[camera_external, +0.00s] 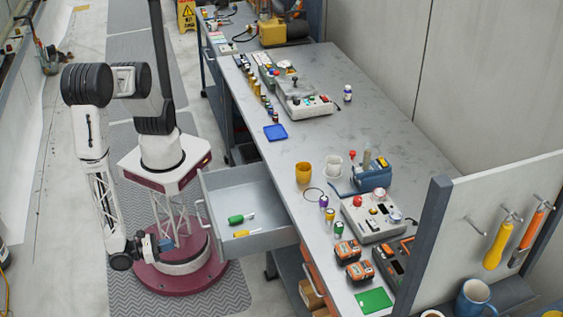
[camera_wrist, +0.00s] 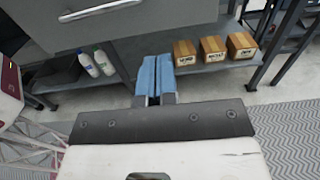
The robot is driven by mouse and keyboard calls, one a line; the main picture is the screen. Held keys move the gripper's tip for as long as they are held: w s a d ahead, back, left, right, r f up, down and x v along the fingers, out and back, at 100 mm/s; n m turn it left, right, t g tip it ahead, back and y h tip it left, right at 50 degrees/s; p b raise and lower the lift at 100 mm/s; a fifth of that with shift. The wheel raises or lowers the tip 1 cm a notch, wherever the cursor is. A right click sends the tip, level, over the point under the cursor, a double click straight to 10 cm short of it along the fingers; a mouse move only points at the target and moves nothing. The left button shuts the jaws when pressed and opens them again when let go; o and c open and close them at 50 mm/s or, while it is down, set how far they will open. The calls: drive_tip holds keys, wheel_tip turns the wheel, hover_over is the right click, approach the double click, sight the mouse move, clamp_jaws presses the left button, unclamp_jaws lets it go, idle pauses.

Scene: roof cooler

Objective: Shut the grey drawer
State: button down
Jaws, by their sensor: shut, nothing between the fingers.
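In the wrist view the drawer's front (camera_wrist: 165,18) fills the top left, with the handle (camera_wrist: 100,11) near the top edge. My gripper (camera_external: 166,243) is left of the drawer front and looks lower than it, apart from it. Its blue fingers (camera_wrist: 155,78) are shut and empty.
The workbench (camera_external: 325,140) carries cups, control boxes, bottles and batteries. The floor mat (camera_wrist: 292,130) in front is clear. A panel with hanging tools (camera_external: 500,215) stands at right.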

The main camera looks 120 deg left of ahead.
sight(246, 227)
drive_tip(key=x, duration=1.4)
idle(0.5)
drive_tip(key=shift+a, duration=0.1)
idle(0.4)
drive_tip(key=x, duration=2.8)
drive_tip(key=shift+w+a+f, duration=0.2)
drive_tip(key=shift+w+a, duration=0.25)
drive_tip(key=shift+w, duration=0.1)
drive_tip(key=shift+w+a+r, duration=0.1)
drive_tip(key=shift+w, duration=0.05)
drive_tip(key=shift+v, duration=7.5)
drive_tip(key=shift+a, duration=0.1)
